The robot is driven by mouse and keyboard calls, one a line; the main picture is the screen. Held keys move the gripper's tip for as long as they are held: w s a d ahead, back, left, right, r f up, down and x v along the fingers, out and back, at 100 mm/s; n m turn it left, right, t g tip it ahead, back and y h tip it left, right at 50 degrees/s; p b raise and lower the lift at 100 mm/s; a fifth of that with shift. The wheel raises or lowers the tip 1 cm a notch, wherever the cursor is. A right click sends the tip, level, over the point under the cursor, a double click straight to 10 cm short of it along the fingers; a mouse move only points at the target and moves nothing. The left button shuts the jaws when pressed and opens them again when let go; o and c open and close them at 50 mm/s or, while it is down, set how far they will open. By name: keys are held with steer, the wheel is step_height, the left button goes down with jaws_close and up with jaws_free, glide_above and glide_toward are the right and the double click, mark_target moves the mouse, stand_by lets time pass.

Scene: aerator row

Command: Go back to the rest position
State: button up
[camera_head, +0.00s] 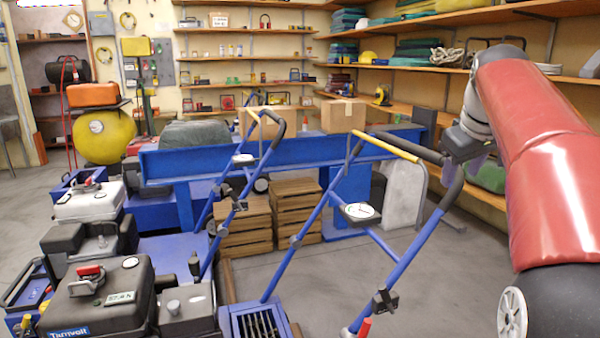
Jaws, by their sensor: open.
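My red arm comes in from the right side, and its grey wrist bends down to my gripper (478,165). My gripper is a dark block with short purplish fingers pointing down. It is open, with nothing seen between the fingers. In the picture it overlaps the right end of the near aerator's dark handlebar (428,155); I cannot tell whether they touch. A yellow lever (386,147) lies along that handlebar. The near aerator (108,310) has blue handle tubes and a dark engine at the lower left.
A second aerator (88,205) stands behind the near one. A blue bench (290,152) carries cardboard boxes (343,115), with wooden crates (245,225) below. Shelves (545,95) line the right wall close behind my arm. Grey floor (430,270) is clear between the handles and my arm.

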steer(key=s+a+f+m, duration=0.2)
steer(key=s+a+f, duration=0.6)
steer(key=s+a, duration=0.3)
steer(key=s+a+f+m+y, duration=0.1)
steer(key=s+a+f, duration=0.3)
steer(key=s+f, duration=1.1)
steer(key=shift+s+a+f, duration=0.2)
steer(key=shift+s+f, duration=0.05)
steer(key=shift+f, duration=0.05)
steer(key=shift+c, duration=0.4)
